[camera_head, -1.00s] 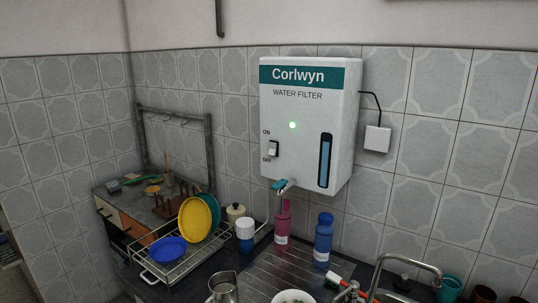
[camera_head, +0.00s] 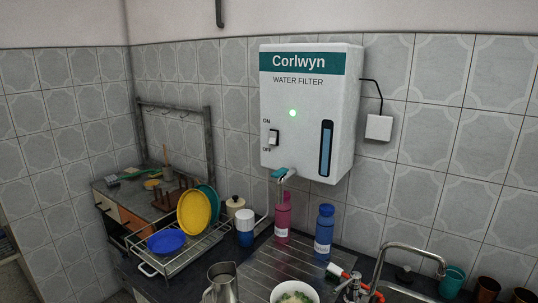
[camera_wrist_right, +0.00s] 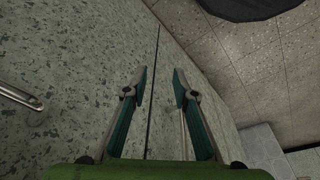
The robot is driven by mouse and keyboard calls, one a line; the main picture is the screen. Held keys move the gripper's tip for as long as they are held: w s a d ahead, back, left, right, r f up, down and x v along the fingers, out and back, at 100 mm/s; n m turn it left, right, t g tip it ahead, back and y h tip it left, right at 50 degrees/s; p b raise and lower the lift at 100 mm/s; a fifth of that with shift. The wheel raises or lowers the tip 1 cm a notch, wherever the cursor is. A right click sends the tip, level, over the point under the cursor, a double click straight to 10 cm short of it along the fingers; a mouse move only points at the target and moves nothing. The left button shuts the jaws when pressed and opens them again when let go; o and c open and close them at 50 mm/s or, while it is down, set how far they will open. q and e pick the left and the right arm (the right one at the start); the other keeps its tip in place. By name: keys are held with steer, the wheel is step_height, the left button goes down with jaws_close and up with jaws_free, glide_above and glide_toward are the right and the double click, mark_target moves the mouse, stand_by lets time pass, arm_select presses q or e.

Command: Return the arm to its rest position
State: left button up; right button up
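My right gripper (camera_wrist_right: 160,82) shows in the right wrist view. Its two teal-padded fingers stand apart with nothing between them, so it is open and empty. Behind them are speckled grey panels with a dark seam, and grey floor tiles to the right. Neither gripper shows in the head view, and my left gripper is in no frame.
A white water filter (camera_head: 305,105) with a green light hangs on the tiled wall. Below stand a pink bottle (camera_head: 282,218), a blue bottle (camera_head: 323,235), a steel jug (camera_head: 222,284), a bowl (camera_head: 294,290) and a dish rack (camera_head: 180,262). A tap (camera_head: 415,250) and cups (camera_head: 452,280) are at right.

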steer(key=s+d+f+b, duration=0.1)
steer(key=s+f, duration=0.5)
steer(key=f, duration=0.3)
steer(key=s+d+f+g+b, duration=0.1)
steer(key=s+f+b, duration=0.1)
steer(key=s+f, duration=0.5)
steer(key=s+d+f+b, duration=0.1)
steer(key=s+f, duration=0.5)
steer(key=f, duration=0.6)
steer(key=shift+s+d+g+b, duration=0.2)
steer(key=shift+g+b, duration=0.1)
steer(key=shift+b, duration=0.45)
steer(key=shift+f, duration=0.1)
